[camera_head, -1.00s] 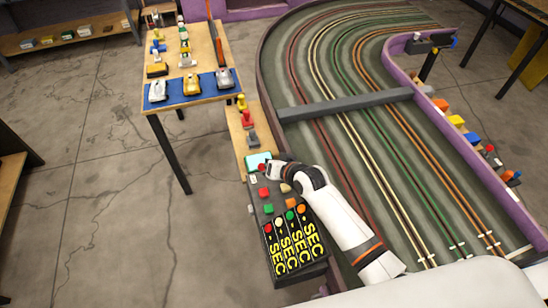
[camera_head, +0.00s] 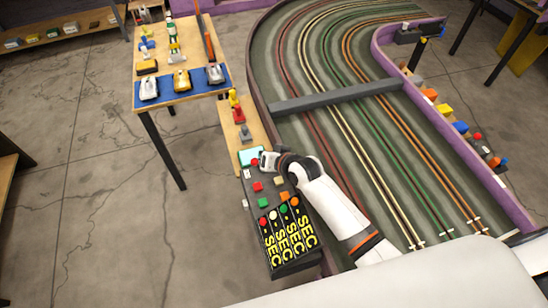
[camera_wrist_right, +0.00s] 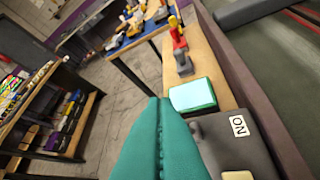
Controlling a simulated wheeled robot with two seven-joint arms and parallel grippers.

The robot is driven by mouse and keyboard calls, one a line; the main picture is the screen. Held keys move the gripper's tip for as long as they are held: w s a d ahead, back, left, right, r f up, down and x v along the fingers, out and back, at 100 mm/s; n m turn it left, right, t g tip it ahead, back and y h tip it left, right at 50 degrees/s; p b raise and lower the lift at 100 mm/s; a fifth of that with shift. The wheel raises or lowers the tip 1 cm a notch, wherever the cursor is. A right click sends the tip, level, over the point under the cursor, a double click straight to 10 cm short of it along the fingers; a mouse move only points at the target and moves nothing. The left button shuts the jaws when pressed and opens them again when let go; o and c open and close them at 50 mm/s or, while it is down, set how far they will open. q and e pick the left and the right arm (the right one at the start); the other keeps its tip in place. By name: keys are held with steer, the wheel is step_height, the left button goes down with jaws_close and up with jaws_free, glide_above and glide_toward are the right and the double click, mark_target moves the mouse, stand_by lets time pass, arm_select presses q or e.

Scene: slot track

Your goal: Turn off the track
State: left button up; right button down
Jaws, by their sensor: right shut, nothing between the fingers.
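A dark control panel (camera_head: 247,187) beside the track (camera_head: 335,135) carries several coloured buttons, with several yellow SEC displays at its near end. A red button (camera_head: 254,161) is at its far end, beside a teal box with a pale screen (camera_head: 250,155). My right gripper (camera_head: 265,160) is at this end, close to the red button; I cannot tell whether they touch. In the right wrist view, its teal fingers (camera_wrist_right: 157,102) are shut and empty, left of the teal screen box (camera_wrist_right: 193,95). The panel there shows an ON label (camera_wrist_right: 239,126), upside down. My left gripper is not in view.
A wooden strip (camera_head: 243,126) with red and grey controls lies beyond the panel. A table (camera_head: 150,104) with toy cars on a blue mat stands at the left. A grey bar (camera_head: 335,97) crosses the track. Open floor lies left of the panel.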

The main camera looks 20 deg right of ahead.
steer(key=v, duration=1.1)
steer(key=shift+b, duration=0.3)
steer(key=shift+s, duration=0.15)
